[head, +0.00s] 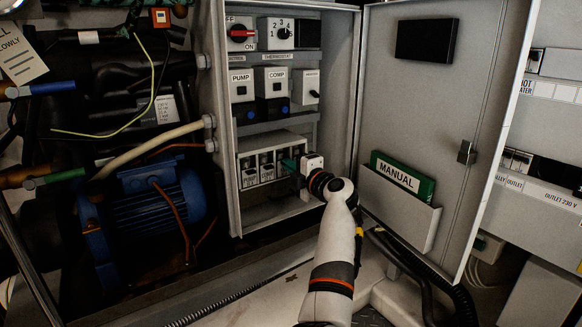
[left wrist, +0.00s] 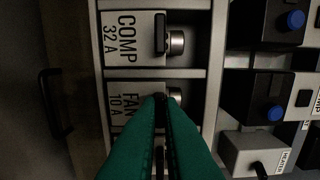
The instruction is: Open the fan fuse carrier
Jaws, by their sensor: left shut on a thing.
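The fan fuse carrier (left wrist: 124,98), with a pale label reading FAN 10 A, shows in the left wrist view, partly hidden behind my green fingers. My left gripper (left wrist: 160,104) has its fingertips together on the black grip of this carrier. In the head view my left gripper (head: 291,164) reaches the right part of the fuse row (head: 266,167) low in the open cabinet. The gripper body hides the grasped part there. I cannot tell whether the carrier is tilted out. My right gripper is in neither view.
The COMP 32 A carrier (left wrist: 130,38) is beside the fan carrier. Switches with blue knobs (head: 275,84) sit above the row. The open door (head: 440,120) with a manual (head: 402,177) in its pocket stands to the right of my arm. A blue motor (head: 158,210) is at left.

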